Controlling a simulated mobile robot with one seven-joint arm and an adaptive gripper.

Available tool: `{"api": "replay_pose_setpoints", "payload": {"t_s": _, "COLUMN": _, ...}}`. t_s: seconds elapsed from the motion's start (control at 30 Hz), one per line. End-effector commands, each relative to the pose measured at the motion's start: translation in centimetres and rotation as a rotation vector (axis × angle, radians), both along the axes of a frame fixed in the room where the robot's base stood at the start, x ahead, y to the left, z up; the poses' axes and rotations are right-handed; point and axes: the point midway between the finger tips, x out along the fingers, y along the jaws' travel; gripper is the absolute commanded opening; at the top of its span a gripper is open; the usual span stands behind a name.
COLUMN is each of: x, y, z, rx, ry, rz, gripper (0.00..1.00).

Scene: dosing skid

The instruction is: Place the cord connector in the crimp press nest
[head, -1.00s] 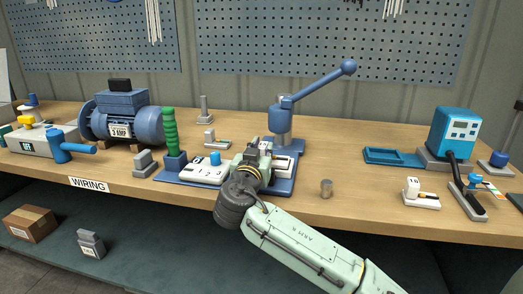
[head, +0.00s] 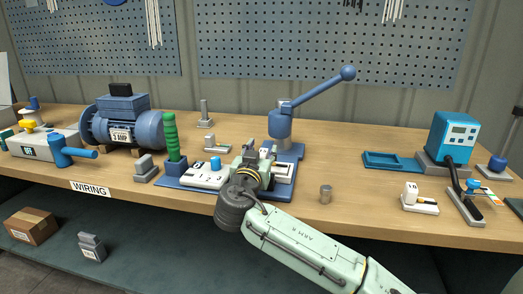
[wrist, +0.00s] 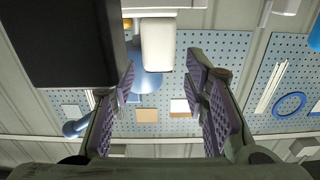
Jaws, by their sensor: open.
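The crimp press (head: 281,124) is blue, with a long lever raised up to the right and a blue base plate. My gripper (head: 261,156) is at the front of this press and is open. A small white block (head: 264,153), seemingly the cord connector, shows at the fingers, partly hidden by them. In the wrist view the open fingers (wrist: 162,90) stand apart, with a white block (wrist: 157,45) just beyond the tips and between them. The nest is mostly hidden behind my gripper, so I cannot tell whether the block is seated in it.
A green-handled tool (head: 170,137) on a blue base stands left of my gripper. A blue meter (head: 453,137) and a blue tray (head: 394,161) are further right. The bench (head: 350,170) between is clear.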

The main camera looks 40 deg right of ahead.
Motion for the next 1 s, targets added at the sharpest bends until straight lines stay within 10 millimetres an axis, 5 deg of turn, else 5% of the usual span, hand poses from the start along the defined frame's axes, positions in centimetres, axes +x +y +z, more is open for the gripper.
{"api": "replay_pose_setpoints", "payload": {"t_s": 0.5, "x": -7.0, "y": 8.2, "z": 0.0, "rx": 0.001, "ry": -0.003, "rz": 0.002, "gripper": 0.41}}
{"api": "replay_pose_setpoints", "payload": {"t_s": 0.87, "x": -7.9, "y": 9.1, "z": 0.1, "rx": 0.000, "ry": 0.000, "rz": -0.001, "gripper": 0.41}}
{"api": "replay_pose_setpoints", "payload": {"t_s": 1.0, "x": -6.8, "y": 10.4, "z": 0.4, "rx": -0.007, "ry": -0.005, "rz": 0.043, "gripper": 0.41}}
